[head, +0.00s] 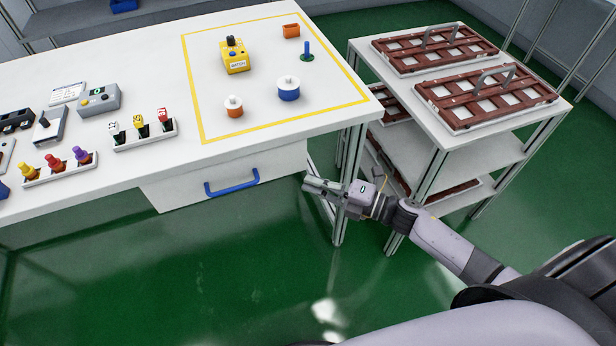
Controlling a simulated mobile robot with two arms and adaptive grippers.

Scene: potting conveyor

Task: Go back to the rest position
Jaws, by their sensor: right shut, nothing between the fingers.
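My right gripper (324,187) is shut and empty. It hangs in free air in front of the white table's right front leg, below the tabletop and to the right of the drawer's blue handle (232,183). My right arm reaches in from the lower right of the head view. My left gripper is not in view.
The white table (330,135) has a yellow-outlined area holding a yellow box (234,56), a blue round part (288,88) and an orange one (234,106). The drawer (170,191) looks closed. A cart (440,128) with red-brown trays (484,96) stands at right. Green floor (230,270) in front is clear.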

